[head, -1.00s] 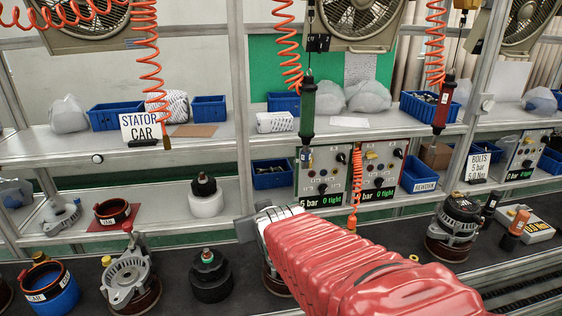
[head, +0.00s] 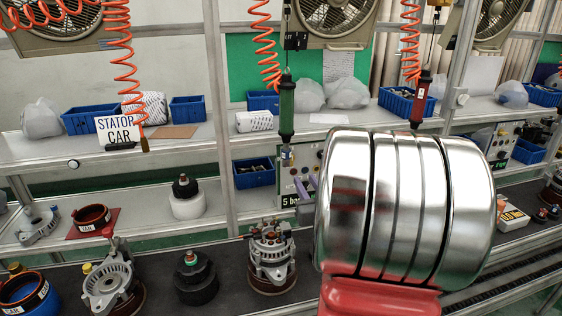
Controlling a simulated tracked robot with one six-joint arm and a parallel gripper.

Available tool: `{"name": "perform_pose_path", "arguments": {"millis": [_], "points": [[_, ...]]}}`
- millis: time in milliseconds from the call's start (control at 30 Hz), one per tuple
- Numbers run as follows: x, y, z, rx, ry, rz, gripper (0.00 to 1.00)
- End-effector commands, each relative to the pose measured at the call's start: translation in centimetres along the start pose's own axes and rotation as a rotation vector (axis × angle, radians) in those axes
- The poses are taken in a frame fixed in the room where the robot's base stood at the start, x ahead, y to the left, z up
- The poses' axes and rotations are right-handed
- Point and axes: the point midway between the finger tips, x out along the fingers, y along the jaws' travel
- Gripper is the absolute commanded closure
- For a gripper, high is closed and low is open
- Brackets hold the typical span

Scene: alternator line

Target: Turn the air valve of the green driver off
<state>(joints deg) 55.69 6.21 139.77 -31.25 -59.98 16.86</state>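The green driver (head: 286,108) hangs upright on its cable above the lower shelf, left of my arm. Behind its tip is a control box (head: 284,178) reading "5 bar"; most of its face is hidden by my arm. I cannot make out an air valve or its position. Two small purple pieces, which look like the fingertips of my gripper (head: 306,185), show in front of the box, at the left edge of my large silvery wrist. The rest of the gripper is hidden behind the wrist, and its opening cannot be judged.
A red driver (head: 421,98) hangs just above my arm. A blue bin (head: 254,172) stands left of the control box. An alternator (head: 271,256) and a black part (head: 195,278) stand on the dark conveyor (head: 231,260). A frame post (head: 216,110) rises left of the green driver.

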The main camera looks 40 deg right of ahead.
Motion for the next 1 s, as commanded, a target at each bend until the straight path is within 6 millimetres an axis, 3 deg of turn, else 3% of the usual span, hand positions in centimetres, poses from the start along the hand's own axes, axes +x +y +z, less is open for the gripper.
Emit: {"name": "perform_pose_path", "arguments": {"millis": [467, 667, 1000], "points": [[0.6, -0.1, 0.0, 0.000, 0.001, -0.003, 0.73], [2.8, -0.1, 0.1, 0.001, 0.000, -0.003, 0.73], [8.0, -0.2, 0.1, 0.000, 0.000, -0.004, 0.73]]}}
